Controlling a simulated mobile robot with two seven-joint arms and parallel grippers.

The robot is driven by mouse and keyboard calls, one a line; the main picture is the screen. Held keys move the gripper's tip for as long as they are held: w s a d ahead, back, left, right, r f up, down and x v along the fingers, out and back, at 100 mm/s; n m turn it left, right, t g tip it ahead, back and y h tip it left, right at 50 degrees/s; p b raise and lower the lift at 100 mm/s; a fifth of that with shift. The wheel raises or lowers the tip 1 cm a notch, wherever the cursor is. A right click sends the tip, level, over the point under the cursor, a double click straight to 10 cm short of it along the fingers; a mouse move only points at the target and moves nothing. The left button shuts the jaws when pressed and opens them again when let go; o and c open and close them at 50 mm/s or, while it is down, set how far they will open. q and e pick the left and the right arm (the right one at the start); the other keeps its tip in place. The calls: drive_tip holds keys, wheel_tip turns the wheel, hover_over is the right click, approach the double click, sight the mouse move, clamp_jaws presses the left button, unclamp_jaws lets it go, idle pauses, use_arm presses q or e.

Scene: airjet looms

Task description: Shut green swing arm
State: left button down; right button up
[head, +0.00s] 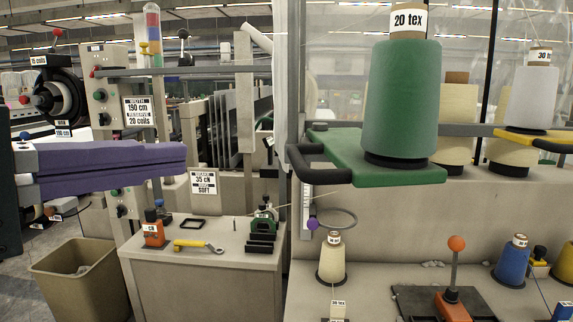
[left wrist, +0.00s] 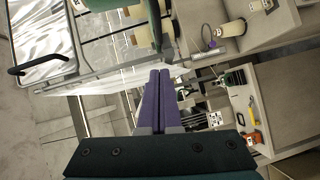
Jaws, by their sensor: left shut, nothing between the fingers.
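The green swing arm (head: 370,165) is a flat green plate on a grey bar at the right of the head view. A black loop handle (head: 308,165) sticks out from its left side. A large green cone (head: 401,100) labelled 20 tex stands upright on it. My left gripper (head: 184,157) reaches in from the left with long purple fingers, pressed together and empty. Its tip is left of the handle, clearly apart from it. The shut fingers also show in the left wrist view (left wrist: 158,75). A green edge at that view's top middle looks like the swing arm. My right gripper is not in view.
A bench below holds an orange block (head: 153,232), a yellow wrench (head: 198,246) and a green clamp (head: 262,230). A grey post (head: 293,120) stands left of the swing arm. A cream cone (head: 332,260) and an orange-knobbed lever (head: 455,270) stand below. A yellow arm (head: 540,136) is farther right.

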sight(290, 157)
use_arm(q)
drive_tip(key=w+d+p, duration=0.1)
drive_tip(key=w+d, duration=0.3)
drive_tip(key=w+d+f+p, duration=0.1)
drive_tip(key=w+d, duration=0.1)
drive_tip(key=shift+d+f+p, duration=0.1)
drive_tip(key=shift+d+p, duration=0.15)
drive_tip(key=shift+p, duration=0.1)
drive_tip(key=shift+w+d+f, duration=0.1)
drive_tip(key=shift+d+f, duration=0.1)
drive_tip(key=shift+d, duration=0.3)
